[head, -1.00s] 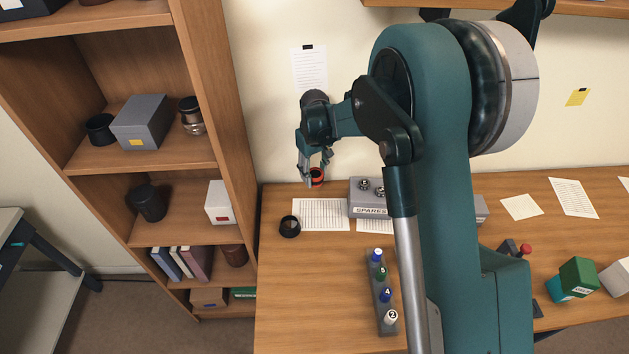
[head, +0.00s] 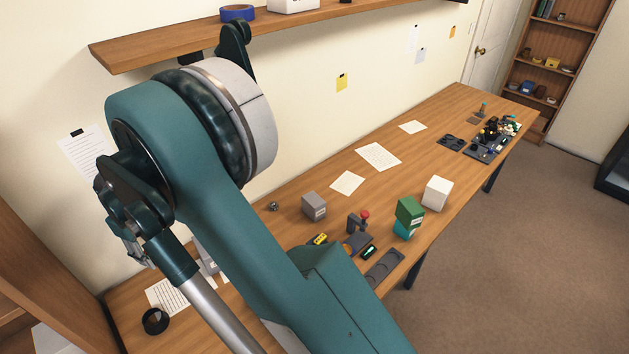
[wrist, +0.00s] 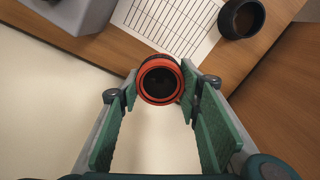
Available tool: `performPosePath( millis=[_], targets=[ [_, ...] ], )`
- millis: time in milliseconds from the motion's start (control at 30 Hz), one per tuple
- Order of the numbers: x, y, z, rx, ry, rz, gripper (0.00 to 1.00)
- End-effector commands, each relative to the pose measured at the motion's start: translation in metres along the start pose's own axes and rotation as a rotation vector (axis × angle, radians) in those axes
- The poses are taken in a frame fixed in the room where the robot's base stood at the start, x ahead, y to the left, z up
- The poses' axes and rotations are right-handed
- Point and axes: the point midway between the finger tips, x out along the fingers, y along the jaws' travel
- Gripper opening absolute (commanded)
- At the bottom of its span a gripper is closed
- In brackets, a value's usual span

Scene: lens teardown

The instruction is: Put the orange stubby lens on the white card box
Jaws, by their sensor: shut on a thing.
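The orange stubby lens (wrist: 160,80), with an orange-red rim and dark centre, is between the fingertips of my gripper (wrist: 160,86) in the wrist view. My gripper is shut on it, near the table's back edge by the wall. In the head view my gripper (head: 138,256) is at the left, partly behind my arm, and I cannot make out the lens there. A plain white box (head: 437,193) stands on the table right of the green box. Another white box (head: 293,4) is on the wall shelf, cut off by the top edge. I cannot tell which is card.
A black ring (head: 156,321) lies beside a printed sheet (head: 167,296) on the left. The green box (head: 410,211) sits on a teal piece (head: 404,230). A grey box (head: 314,205) and a red-knobbed device (head: 358,222) stand nearby.

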Motion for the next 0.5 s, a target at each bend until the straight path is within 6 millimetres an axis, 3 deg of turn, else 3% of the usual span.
performPosePath(
  millis=[267, 500],
  targets=[
    [-0.001, 0.005, 0.001, 0.007, 0.000, 0.000, 0.21],
    [-0.004, 0.036, 0.011, 0.056, 0.000, 0.000, 0.21]
  ],
)
